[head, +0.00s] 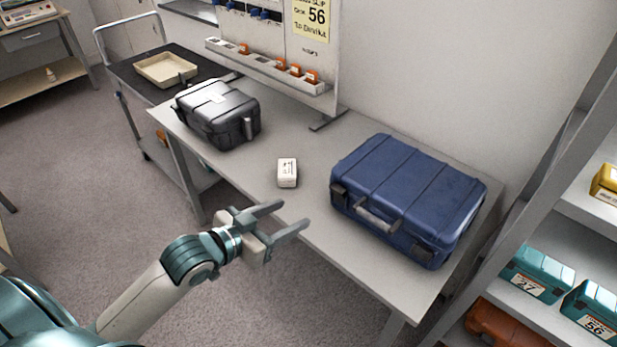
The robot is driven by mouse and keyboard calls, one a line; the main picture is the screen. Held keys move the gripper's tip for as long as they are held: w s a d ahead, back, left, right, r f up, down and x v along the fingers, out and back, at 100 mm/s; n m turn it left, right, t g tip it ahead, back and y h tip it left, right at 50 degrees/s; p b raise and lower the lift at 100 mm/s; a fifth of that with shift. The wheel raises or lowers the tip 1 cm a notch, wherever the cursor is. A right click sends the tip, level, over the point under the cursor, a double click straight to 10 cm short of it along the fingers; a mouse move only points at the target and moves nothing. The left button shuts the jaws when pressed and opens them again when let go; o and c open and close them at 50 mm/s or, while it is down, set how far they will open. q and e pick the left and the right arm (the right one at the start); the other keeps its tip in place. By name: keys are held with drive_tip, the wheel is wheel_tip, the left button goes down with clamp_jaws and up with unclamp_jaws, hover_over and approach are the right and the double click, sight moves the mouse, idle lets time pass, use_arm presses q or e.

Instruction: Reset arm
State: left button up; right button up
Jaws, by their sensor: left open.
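My left gripper (288,218) is in the head view, its arm coming in from the lower left. Its two fingers are spread apart with nothing between them. It hovers by the front edge of the grey table (310,215). A small white box (287,173) with dark print lies on the table just beyond the fingertips, apart from them. My right gripper is not in the view.
A blue case (408,195) sits shut at the table's right, a dark grey case (217,112) at its left. Behind stands a board with a tray of orange items (270,66). A cart holds a beige tray (165,70). Shelves with teal boxes (537,273) stand at right.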

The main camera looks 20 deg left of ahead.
use_arm(q)
drive_tip(key=shift+f, duration=0.1)
drive_tip(key=s+a+f+n+g+y, duration=0.1)
drive_tip(key=a+f, duration=0.2)
drive_tip(key=f, duration=0.8)
drive_tip(key=a+f+n+g+y, duration=0.1)
drive_tip(key=a+f+g+y, duration=0.1)
drive_tip(key=f, duration=0.8)
drive_tip(key=s+a+f+n+g+y, duration=0.1)
drive_tip(key=a+f, duration=0.2)
drive_tip(key=f, duration=0.8)
drive_tip(key=s+f+g, duration=0.2)
drive_tip(key=s+f, duration=0.4)
drive_tip(key=f, duration=0.3)
drive_tip(key=s+f+g, duration=0.1)
drive_tip(key=s+f, duration=0.5)
drive_tip(key=f, duration=0.3)
drive_tip(key=s+d+f+g, duration=0.1)
drive_tip(key=s+f, duration=0.4)
drive_tip(key=s, duration=0.5)
drive_tip(key=s+d+f+m+g, duration=0.1)
drive_tip(key=s+d+f, duration=0.3)
drive_tip(key=s, duration=0.6)
drive_tip(key=s+d+f+g, duration=0.2)
drive_tip(key=s+f, duration=0.4)
drive_tip(key=s, duration=0.3)
drive_tip(key=shift+s+d+g+y, duration=0.15)
drive_tip(key=shift+s+g+y, duration=0.25)
drive_tip(key=shift+g, duration=0.2)
